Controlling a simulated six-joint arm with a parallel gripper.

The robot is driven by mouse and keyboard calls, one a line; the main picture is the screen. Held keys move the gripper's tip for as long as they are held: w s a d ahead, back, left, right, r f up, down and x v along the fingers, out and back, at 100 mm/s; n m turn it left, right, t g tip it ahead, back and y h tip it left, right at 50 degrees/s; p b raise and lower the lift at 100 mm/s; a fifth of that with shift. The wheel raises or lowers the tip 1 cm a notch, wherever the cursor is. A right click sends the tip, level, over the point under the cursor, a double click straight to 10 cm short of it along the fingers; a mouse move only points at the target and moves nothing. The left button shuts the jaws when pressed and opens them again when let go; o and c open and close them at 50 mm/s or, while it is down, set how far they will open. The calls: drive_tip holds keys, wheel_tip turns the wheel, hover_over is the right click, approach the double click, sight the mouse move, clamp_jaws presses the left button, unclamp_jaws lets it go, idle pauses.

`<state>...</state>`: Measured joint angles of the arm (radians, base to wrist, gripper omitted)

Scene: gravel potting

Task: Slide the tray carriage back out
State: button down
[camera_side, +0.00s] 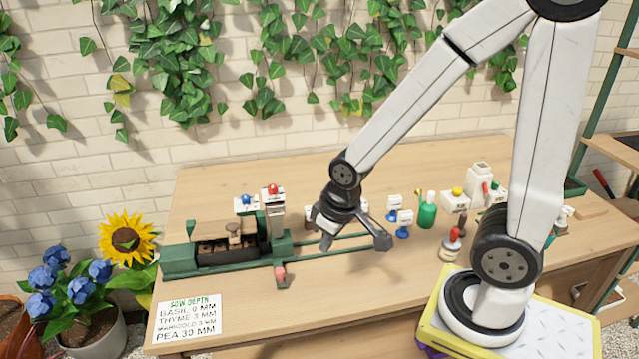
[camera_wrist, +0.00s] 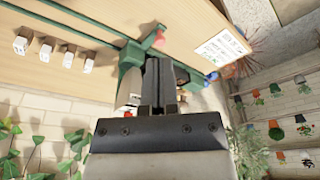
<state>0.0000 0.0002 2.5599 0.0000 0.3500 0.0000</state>
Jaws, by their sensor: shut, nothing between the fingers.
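The tray carriage (camera_side: 218,250) shows in the side view as a dark tray with brown cells, in the left part of the green rail frame (camera_side: 180,262). A small wooden knob-like piece stands over it. The green rails (camera_side: 335,246) run right, toward and past my gripper. A red-tipped handle (camera_side: 280,276) sticks out at the frame's front; it also shows in the wrist view (camera_wrist: 158,38). My gripper (camera_side: 327,242) is shut and empty, right of the tray and close over the rails. In the wrist view its dark fingers (camera_wrist: 160,75) hide part of the frame. Contact cannot be told.
A post with a red button (camera_side: 272,190) and a blue-topped one (camera_side: 246,201) stand behind the frame. Several small labelled items and a green bottle (camera_side: 427,212) stand to the right. A sowing-depth card (camera_side: 187,316) lies at front left. The front middle of the table is clear.

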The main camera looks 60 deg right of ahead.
drive_tip(key=c, duration=0.5)
unclamp_jaws()
drive_tip(key=shift+w, duration=0.1)
drive_tip(key=shift+c, duration=0.2)
drive_tip(key=shift+o, duration=0.9)
drive_tip(key=shift+w+m, duration=0.2)
drive_tip(key=shift+m, duration=0.1)
drive_tip(key=m+g, duration=0.2)
drive_tip(key=m, duration=1.4)
hover_over(280, 270)
drive_tip(key=f, duration=0.7)
drive_tip(key=shift+s+a+f, duration=0.1)
drive_tip(key=shift+s+f, duration=0.15)
drive_tip(key=shift+s, duration=0.05)
drive_tip(key=shift+w+f+m+g, duration=0.3)
drive_tip(key=shift+w+f+m, duration=0.05)
drive_tip(key=shift+m, duration=0.35)
drive_tip(key=shift+f, duration=0.1)
drive_tip(key=shift+f, duration=3.8)
